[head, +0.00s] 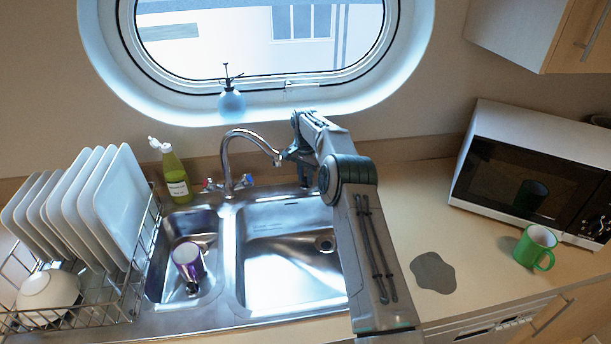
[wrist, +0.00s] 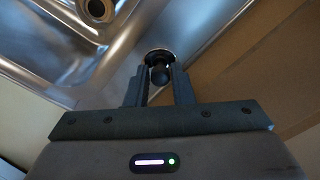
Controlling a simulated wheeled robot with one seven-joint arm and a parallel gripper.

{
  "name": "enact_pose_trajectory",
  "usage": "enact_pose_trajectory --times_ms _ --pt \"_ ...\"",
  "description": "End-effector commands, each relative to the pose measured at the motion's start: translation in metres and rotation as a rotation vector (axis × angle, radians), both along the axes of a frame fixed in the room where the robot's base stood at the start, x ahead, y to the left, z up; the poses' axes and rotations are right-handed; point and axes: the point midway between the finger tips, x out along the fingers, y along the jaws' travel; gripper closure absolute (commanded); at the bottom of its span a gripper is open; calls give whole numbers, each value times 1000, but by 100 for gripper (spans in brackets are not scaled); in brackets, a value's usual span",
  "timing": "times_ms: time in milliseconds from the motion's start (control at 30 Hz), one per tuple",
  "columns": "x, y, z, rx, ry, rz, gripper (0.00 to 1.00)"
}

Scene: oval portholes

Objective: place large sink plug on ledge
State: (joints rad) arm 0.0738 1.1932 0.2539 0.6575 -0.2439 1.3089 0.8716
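A dark round plug with a knob (wrist: 160,75) and a pale rim shows in the wrist view, at the back of the steel sink's deck. I take it for the large sink plug; my arm hides it in the head view. My gripper (wrist: 160,72) has its two fingers a short way apart, with the knob between their tips. I cannot tell whether they press on it, or whether the plug touches the deck. In the head view my gripper (head: 305,176) is low behind the right basin, right of the tap. The ledge (head: 290,110) is the white sill under the oval porthole.
A blue spray bottle (head: 231,102) stands on the sill, with bare sill to its right. The tap (head: 232,160) arches close to my gripper. A green soap bottle (head: 175,178) and dish rack (head: 140,262) are left. A purple mug (head: 188,262) is in the left basin.

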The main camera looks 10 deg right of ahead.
Motion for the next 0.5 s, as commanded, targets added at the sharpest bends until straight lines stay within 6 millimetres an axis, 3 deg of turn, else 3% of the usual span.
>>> enact_pose_trajectory --times_ms 333,500 --pt "0 0 1 0 0 0 61" --pt "1 0 15 -1 -2 0 61"
